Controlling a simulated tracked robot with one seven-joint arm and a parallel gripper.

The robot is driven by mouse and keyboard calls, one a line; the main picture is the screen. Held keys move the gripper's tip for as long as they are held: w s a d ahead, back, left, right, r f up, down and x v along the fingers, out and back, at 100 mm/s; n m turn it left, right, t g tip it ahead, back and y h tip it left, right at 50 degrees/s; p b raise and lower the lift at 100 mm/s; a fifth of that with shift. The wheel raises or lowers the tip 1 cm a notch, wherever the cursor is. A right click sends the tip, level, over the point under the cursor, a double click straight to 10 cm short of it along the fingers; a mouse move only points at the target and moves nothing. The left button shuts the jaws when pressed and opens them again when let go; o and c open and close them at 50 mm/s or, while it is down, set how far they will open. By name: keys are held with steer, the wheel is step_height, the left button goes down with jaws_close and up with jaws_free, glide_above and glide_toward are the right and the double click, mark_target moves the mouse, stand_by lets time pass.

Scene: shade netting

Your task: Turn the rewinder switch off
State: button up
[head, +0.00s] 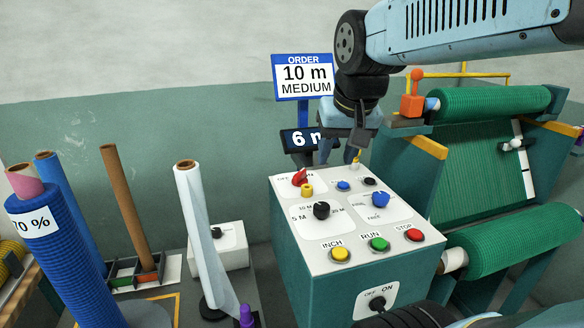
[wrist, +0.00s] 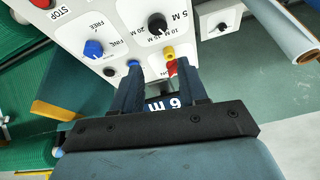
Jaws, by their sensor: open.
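The control box (head: 300,238) has a red switch (head: 300,177) at its back left, with partly hidden OFF and ON marks. A black knob (head: 377,303) marked OFF and ON is on its front face. Which of them is the rewinder switch, I cannot tell from the labels. My gripper (head: 338,156) is open and empty, pointing down behind the back edge of the box. In the wrist view my gripper (wrist: 160,70) has the red switch (wrist: 172,68) close beside its right finger, partly hidden; contact is unclear.
A yellow knob (head: 307,190), black dial (head: 321,210) and blue knob (head: 380,199) crowd the top, with yellow, green and red buttons in front. Green netting rolls (head: 490,104) are at right, a white film roll (head: 197,235) at left.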

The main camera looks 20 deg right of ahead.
steer(key=w+r+m+g, duration=0.2)
steer(key=w+m, duration=0.2)
steer(key=w, duration=0.8)
steer(key=m+g, duration=0.3)
glide_above(300, 172)
step_height(300, 172, down, 3)
step_height(300, 172, down, 14)
steer(key=shift+r, duration=0.2)
steer(key=shift+c, duration=0.2)
jaws_close()
